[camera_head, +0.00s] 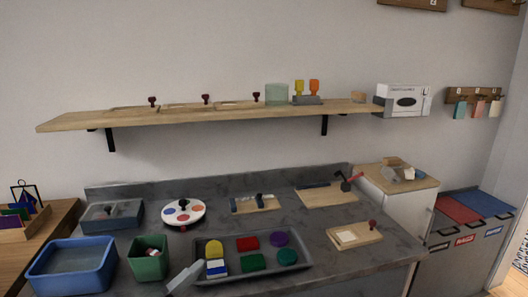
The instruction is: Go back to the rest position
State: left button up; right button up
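Neither of my grippers can be made out in the head view. The task names no object. The grey counter (330,238) fills the lower middle of the view. A dark tray (305,271) on it holds several coloured blocks, among them a red block (247,243), a purple round piece (279,239) and a green block (252,262). A pale grey flat piece (185,278) leans at the tray's left end; I cannot tell what it is.
A blue bin (72,266) and a green bin (148,258) stand at the front left. A white disc with coloured spots (183,212) and wooden boards (328,196) lie behind. A wall shelf (130,120) hangs above. The counter's right front is fairly clear.

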pick_arm(q)
jog(key=s+a+f+n+g+y+p, duration=0.1)
jog(key=s+a+f+n+y, duration=0.2)
jog(key=s+f+n+y, duration=0.1)
jog(key=s+a+f+n+g+y+p, duration=0.1)
jog(key=s+a+f+n+g+y, duration=0.1)
jog(key=s+a+f+n+y, duration=0.2)
jog(key=s+a+f+n+g+y+p, duration=0.1)
jog(key=s+a+f+n+y, duration=0.2)
jog(key=s+f+n, duration=0.6)
notch_tip(320, 180, down, 5)
jog(key=n+y, duration=0.2)
jog(key=shift+s+a+n+g, duration=0.2)
jog(key=shift+a+n+g, duration=0.1)
jog(key=shift+n+g, duration=0.1)
jog(key=shift+a+r, duration=0.1)
